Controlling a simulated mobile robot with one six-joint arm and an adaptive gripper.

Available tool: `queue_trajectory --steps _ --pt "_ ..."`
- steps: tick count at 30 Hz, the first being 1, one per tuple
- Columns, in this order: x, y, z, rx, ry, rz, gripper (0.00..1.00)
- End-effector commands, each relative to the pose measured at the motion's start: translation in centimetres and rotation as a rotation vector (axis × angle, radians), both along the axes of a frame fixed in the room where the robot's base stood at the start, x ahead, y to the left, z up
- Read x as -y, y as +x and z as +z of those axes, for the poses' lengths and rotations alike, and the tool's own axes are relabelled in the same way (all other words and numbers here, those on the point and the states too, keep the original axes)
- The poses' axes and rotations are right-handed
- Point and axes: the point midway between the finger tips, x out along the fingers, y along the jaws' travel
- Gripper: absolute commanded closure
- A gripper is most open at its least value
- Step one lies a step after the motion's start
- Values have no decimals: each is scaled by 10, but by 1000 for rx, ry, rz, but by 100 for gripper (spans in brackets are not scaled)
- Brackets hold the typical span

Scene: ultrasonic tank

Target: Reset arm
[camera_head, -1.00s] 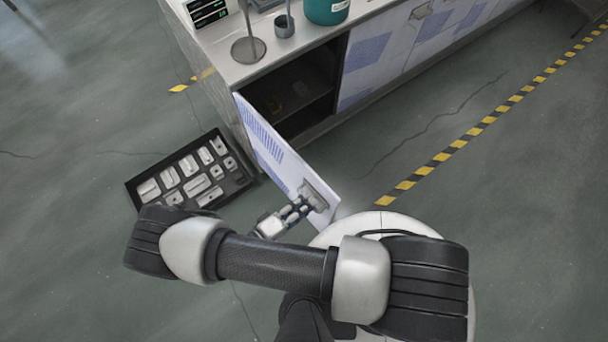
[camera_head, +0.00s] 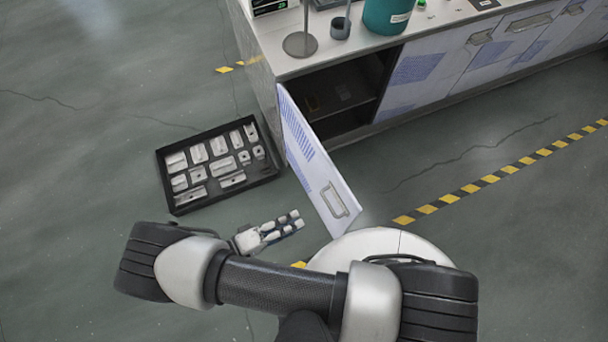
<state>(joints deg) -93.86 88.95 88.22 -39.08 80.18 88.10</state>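My gripper (camera_head: 286,227) is low in the middle of the picture, to the left of the open cabinet door (camera_head: 308,158). It is apart from the door's handle (camera_head: 334,200), with a gap of floor between them. I see no object in it. Its fingers are small and seen from above, so I cannot tell how far apart they are. My arm (camera_head: 275,285) crosses the lower part of the picture and hides part of the wrist. The door stands swung out from the cabinet.
A black tray (camera_head: 172,196) with several pale parts lies on the floor left of the door. The counter (camera_head: 272,42) carries a stand (camera_head: 300,44), a grey cup (camera_head: 340,28) and a teal container (camera_head: 388,14). Yellow-black tape (camera_head: 470,188) marks the floor at right.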

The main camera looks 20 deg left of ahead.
Motion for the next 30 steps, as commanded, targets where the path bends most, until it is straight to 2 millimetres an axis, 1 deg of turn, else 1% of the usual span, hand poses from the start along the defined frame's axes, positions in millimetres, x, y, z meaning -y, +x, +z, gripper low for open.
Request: queue_trajectory --steps 5,20,23,26,29,30 --pt "-6 -6 2 -1 -1 0 71" --pt "-6 -6 2 -1 -1 0 71" --pt "-7 -5 4 -7 3 -9 71" --pt "-14 1 18 -42 24 -57 71" --pt "-22 16 47 -113 66 -149 71" --pt "-25 24 61 -150 91 -195 71"
